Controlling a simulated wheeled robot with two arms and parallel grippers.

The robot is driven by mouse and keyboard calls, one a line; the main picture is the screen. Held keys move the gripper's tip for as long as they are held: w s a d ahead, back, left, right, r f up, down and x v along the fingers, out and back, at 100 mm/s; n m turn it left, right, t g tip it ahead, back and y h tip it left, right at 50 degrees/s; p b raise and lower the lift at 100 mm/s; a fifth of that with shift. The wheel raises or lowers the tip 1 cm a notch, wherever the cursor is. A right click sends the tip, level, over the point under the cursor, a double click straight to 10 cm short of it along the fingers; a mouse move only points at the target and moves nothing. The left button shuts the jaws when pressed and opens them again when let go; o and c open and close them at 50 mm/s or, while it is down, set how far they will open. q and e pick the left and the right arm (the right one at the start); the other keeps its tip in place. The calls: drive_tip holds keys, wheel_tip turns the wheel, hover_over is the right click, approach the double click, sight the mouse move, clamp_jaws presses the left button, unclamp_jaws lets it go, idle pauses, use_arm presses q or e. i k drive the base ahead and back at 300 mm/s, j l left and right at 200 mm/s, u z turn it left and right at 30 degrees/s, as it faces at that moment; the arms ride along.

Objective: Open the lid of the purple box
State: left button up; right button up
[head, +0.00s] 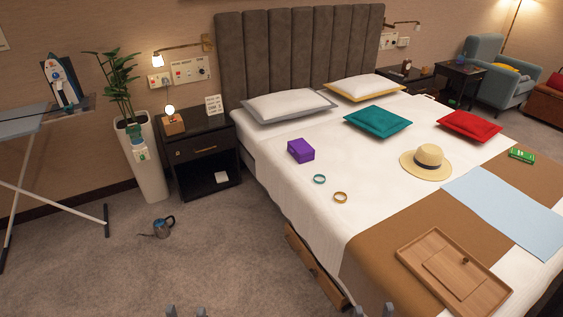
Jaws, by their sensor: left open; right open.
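The purple box (301,151) sits on the white bed, left of the middle, near the bed's left edge. Its lid looks closed; the seam is too small to make out. My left gripper (186,312) shows only its fingertips at the bottom edge of the view, over the carpet. It is open and empty. My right gripper (373,312) also shows only its fingertips at the bottom edge, in front of the brown bed runner. It is open and empty. Both grippers are far from the box and apart from it.
A teal ring (319,179) and a gold ring (340,197) lie near the box. A straw hat (427,163) and wooden tray (455,275) are on the bed. An open drawer (316,267) juts from the bed's side.

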sight(300, 147)
drive_tip(key=i+l, duration=0.1)
drive_tip(key=i, duration=0.6)
drive_tip(key=i+j+u, duration=0.1)
drive_tip(key=i, duration=0.55)
drive_tip(key=i+j+u, duration=0.1)
drive_tip(key=i+j, duration=0.15)
drive_tip(key=i, duration=0.4)
drive_tip(key=i+j+u, duration=0.1)
drive_tip(key=i, duration=0.55)
